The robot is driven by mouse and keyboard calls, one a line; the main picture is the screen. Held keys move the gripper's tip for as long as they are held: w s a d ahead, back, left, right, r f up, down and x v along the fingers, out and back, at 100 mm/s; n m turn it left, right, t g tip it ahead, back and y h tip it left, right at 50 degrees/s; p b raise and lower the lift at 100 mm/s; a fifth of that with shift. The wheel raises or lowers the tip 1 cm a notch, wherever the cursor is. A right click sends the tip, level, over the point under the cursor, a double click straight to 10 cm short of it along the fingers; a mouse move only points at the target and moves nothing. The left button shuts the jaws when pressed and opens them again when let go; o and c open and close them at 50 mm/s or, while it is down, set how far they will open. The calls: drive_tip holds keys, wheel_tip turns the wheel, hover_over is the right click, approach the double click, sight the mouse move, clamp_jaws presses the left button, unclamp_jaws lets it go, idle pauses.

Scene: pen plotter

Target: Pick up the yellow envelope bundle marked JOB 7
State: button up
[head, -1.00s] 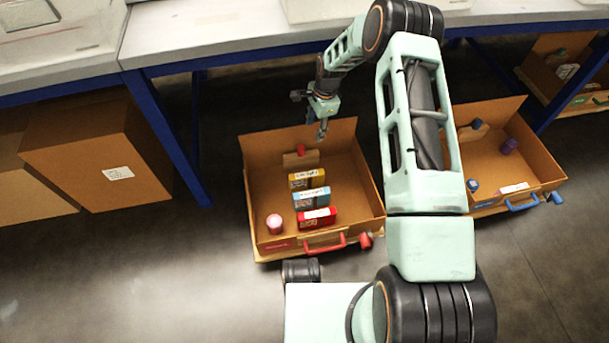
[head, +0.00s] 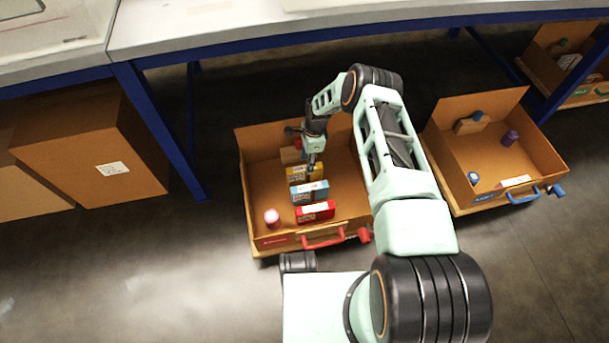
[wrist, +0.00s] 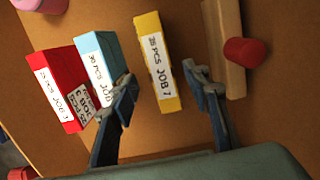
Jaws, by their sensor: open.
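The yellow envelope bundle (wrist: 150,42) stands on edge in a cardboard case. Its white label reads JOB 7 in the wrist view. It also shows in the head view (head: 298,175), partly hidden by my gripper (head: 311,165). In the wrist view my gripper (wrist: 160,80) is open. Its fingers lie to either side of the yellow bundle's near part, and nothing is held. The left finger is close to the light blue bundle. I cannot tell how far the fingertips are above the case floor.
A light blue bundle (wrist: 95,60) and a red bundle (wrist: 55,85) stand beside the yellow one. A wooden block with a red knob (wrist: 245,51) is on the other side. A pink cylinder (head: 272,217) is near the case's front wall. Another case (head: 505,168) stands to the right.

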drive_tip(key=f+b, duration=0.1)
drive_tip(key=f, duration=0.1)
drive_tip(key=a+f+b, duration=0.1)
drive_tip(key=f, duration=0.1)
drive_tip(key=shift+f, duration=0.35)
drive_tip(key=shift+r, duration=0.1)
clamp_jaws()
